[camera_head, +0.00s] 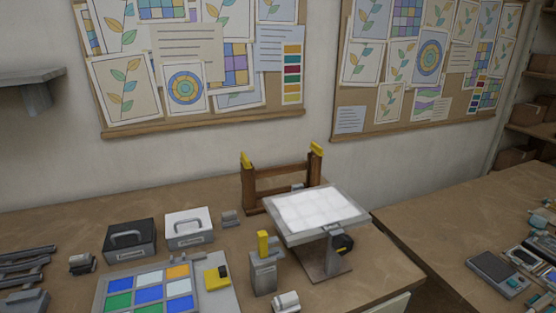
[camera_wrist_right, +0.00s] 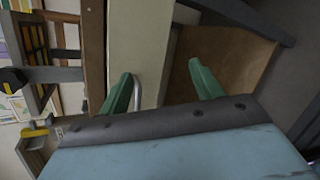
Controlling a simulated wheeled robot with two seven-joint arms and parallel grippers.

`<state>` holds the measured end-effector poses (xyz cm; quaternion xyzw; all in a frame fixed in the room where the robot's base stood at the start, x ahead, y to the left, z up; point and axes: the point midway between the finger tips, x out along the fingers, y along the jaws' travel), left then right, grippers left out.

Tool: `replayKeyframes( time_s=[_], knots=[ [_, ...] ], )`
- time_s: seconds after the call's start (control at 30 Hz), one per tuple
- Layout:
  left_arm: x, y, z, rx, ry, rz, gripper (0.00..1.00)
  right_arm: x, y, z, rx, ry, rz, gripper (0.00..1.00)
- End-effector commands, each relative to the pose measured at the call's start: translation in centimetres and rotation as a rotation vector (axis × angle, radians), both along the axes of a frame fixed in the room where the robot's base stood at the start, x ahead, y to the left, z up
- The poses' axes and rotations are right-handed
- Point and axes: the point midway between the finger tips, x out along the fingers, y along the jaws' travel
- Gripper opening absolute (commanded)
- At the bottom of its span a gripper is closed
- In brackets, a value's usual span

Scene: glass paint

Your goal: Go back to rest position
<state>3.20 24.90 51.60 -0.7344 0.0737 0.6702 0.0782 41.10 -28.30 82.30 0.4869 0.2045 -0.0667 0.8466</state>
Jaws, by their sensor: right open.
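My right gripper (camera_wrist_right: 160,85) shows in the right wrist view, with its two green fingers spread apart and nothing between them. Behind the fingers are a pale panel (camera_wrist_right: 137,45) and a thin metal handle (camera_wrist_right: 138,92); I cannot tell how far away they are. Neither gripper shows in the head view, and my left gripper is in no view.
In the head view, a tilted light panel (camera_head: 315,210) stands on the workbench (camera_head: 60,212), before a wooden frame (camera_head: 282,186). A black box (camera_head: 130,243), a white box (camera_head: 189,231) and a coloured glass panel (camera_head: 148,293) lie left. A second table (camera_head: 425,225) stands right.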

Motion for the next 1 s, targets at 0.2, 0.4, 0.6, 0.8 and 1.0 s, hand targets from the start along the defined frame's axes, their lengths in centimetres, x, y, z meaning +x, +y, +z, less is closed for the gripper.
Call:
replayKeyframes(
  time_s=[0.2,0.4,0.6,0.8,1.0],
  knots=[
    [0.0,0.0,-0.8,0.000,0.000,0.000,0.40,-8.4,-2.7,-15.0,0.438,0.354,-0.440,0.65],
    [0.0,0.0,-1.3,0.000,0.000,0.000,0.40,-19.8,-1.9,-25.2,0.780,0.598,-0.916,0.65],
    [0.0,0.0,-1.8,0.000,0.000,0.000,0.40,-31.3,1.1,-30.9,1.007,0.742,-1.372,0.65],
    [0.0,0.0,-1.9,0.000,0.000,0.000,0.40,-37.1,3.1,-32.5,1.093,0.785,-1.618,0.65],
    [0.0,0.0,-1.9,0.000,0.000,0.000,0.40,-37.9,3.4,-32.6,1.104,0.789,-1.654,0.65]
  ],
)
